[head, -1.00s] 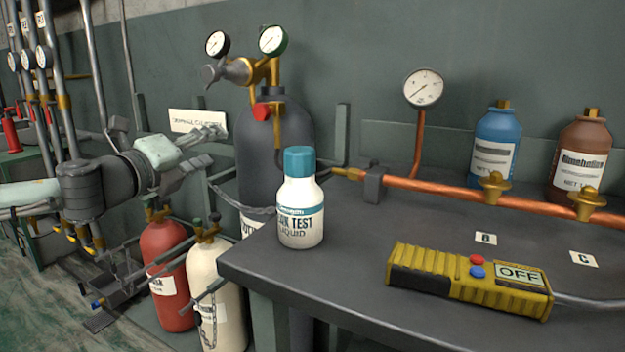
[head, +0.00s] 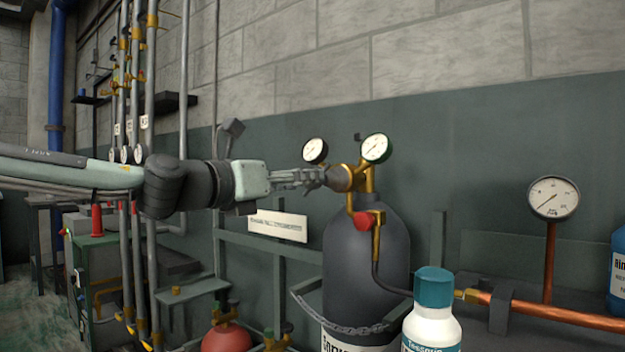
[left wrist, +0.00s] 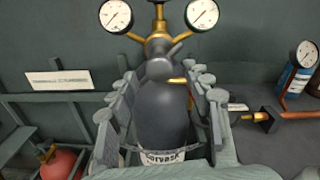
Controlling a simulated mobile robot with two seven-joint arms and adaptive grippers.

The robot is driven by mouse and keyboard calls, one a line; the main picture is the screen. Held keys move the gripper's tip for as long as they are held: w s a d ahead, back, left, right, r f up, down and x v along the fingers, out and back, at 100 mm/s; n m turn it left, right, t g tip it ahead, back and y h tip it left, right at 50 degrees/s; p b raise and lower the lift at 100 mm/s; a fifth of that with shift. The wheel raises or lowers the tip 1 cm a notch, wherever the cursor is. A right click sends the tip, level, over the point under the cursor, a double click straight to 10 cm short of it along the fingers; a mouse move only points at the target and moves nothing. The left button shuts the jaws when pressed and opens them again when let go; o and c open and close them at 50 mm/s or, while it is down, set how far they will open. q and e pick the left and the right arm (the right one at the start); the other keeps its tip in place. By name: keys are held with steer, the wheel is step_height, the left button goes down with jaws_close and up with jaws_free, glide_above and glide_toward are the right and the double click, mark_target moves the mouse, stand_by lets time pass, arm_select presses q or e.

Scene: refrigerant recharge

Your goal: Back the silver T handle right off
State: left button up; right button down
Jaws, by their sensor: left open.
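The silver T handle (left wrist: 159,69) sticks out of the front of the brass regulator (left wrist: 158,45) on the dark grey cylinder (left wrist: 163,120). In the left wrist view it lies between the fingers of my left gripper (left wrist: 160,82), which are open on either side of it. In the head view my left gripper (head: 318,178) reaches from the left up to the regulator (head: 367,180), and its fingers largely hide the handle. I cannot tell whether the fingers touch it. My right gripper is in neither view.
Two round gauges (head: 315,150) and (head: 375,148) sit on top of the regulator. A red knob (head: 362,220) hangs below it. A chain (head: 345,325) crosses the cylinder. A white bottle with a teal cap (head: 433,310) stands in front, right of the cylinder. A copper pipe (head: 560,314) runs rightward.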

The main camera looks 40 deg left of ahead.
arm_select(q)
steer(key=shift+w+d, duration=0.1)
steer(key=shift+w, duration=1.95)
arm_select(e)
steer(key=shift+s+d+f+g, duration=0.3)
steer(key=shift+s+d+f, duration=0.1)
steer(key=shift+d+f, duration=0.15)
arm_select(q)
jaws_close()
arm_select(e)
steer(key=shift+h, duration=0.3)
